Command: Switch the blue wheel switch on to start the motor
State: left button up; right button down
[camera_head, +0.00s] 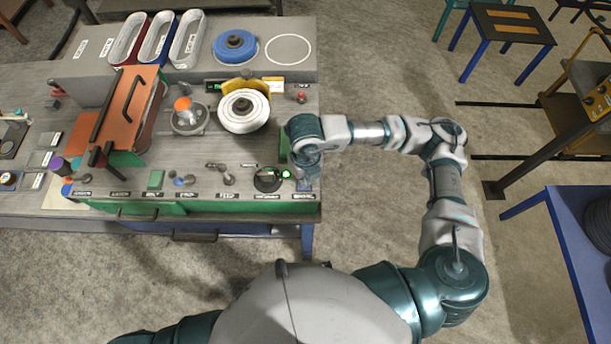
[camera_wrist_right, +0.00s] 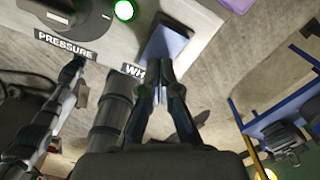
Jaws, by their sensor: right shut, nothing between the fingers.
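The blue wheel switch (camera_wrist_right: 166,46) is a small pale-blue block at the corner of the grey panel in the right wrist view, beside a label that starts with "WH". My right gripper (camera_wrist_right: 163,76) is shut and empty, its fingertips close together just at the near end of the switch. I cannot tell whether they touch it. In the head view the right gripper (camera_head: 305,180) is over the right front corner of the bench, and the arm mostly hides the switch. My left gripper is out of view.
A black pressure dial (camera_head: 268,180) and a lit green button (camera_wrist_right: 125,10) sit left of the switch. Floor right of the bench is open up to a blue table (camera_head: 570,230).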

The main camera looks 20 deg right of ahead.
jog(key=r+p, duration=0.1)
jog(key=r, duration=0.1)
jog(key=a+r, duration=0.1)
jog(key=r, duration=0.1)
jog(key=shift+r+p, duration=0.1)
jog(key=shift+p, duration=0.3)
jog(key=shift+d+r+p, duration=0.15)
jog(key=shift+r+p, duration=0.2)
jog(key=shift+r, duration=0.35)
jog(key=shift+d+r, duration=0.15)
jog(key=shift+r, duration=0.1)
